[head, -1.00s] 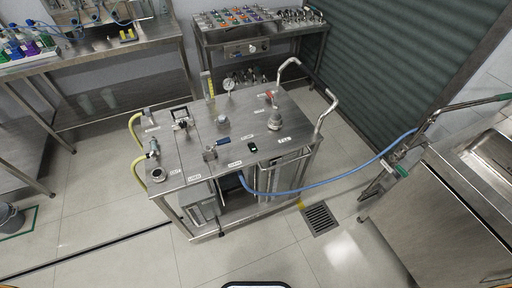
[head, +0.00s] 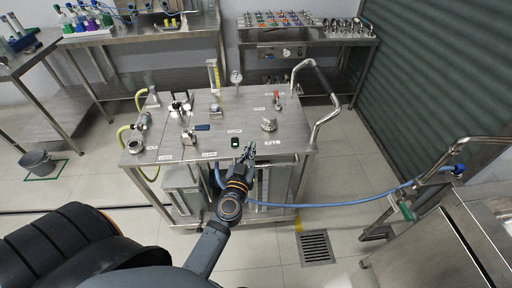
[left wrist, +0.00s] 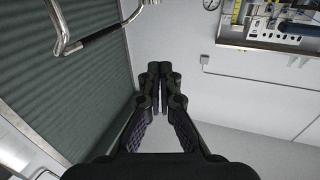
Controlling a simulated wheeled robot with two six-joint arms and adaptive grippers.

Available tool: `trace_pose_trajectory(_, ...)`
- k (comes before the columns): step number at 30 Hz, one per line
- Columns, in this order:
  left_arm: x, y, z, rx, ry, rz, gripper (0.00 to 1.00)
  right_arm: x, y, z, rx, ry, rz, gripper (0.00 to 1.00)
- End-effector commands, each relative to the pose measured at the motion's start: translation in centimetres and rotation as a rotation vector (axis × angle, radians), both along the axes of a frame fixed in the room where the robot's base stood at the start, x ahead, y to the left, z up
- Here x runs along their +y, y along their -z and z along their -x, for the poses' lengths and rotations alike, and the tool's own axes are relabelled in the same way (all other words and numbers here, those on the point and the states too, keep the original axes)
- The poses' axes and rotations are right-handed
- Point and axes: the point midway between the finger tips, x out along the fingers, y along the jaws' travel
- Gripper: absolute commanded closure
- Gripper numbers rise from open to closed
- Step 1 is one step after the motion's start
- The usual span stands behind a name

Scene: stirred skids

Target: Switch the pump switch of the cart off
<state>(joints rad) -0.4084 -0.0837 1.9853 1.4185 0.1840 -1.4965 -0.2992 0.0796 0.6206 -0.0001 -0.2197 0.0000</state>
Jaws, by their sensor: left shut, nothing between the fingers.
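The steel cart (head: 185,150) stands in front of me with fittings and labels on its top. The pump switch (head: 235,142) is a small black box with a green mark, near the front edge of the top beside a label. My left gripper (head: 249,150) is just right of the switch, at the front edge in the picture, and appears apart from it. In the left wrist view the gripper (left wrist: 160,75) has its fingers together with nothing between them. The switch does not show in that view. My right gripper is not in view.
A blue-handled valve (head: 202,127) and a round cap (head: 268,124) stand near the switch. A blue hose (head: 345,203) runs from the cart to the right. The cart's handle (head: 325,95) is at the right. A floor drain (head: 315,246) lies in front.

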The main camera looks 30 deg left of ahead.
Motion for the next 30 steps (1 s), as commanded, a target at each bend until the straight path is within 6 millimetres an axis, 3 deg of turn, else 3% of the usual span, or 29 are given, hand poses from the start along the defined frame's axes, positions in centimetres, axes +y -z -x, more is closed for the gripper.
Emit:
trace_pose_trajectory(3, 3.5, 0.8, 0.8, 0.037, -0.193, 0.028, 1.0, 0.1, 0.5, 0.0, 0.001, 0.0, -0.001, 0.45)
trace_pose_trajectory(6, 5.1, 1.8, 1.6, 0.089, -0.289, 0.042, 1.0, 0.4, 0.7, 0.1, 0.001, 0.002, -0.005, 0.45)
trace_pose_trajectory(20, 5.9, 2.5, 2.0, 0.129, -0.334, 0.052, 1.0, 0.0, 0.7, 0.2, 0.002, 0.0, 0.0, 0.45)
trace_pose_trajectory(26, 7.2, 2.7, -0.2, 0.126, -0.333, 0.046, 1.0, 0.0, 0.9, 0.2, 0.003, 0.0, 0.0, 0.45)
trace_pose_trajectory(30, 8.8, 3.1, -2.8, 0.126, -0.333, 0.046, 1.0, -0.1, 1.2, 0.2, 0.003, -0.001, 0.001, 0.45)
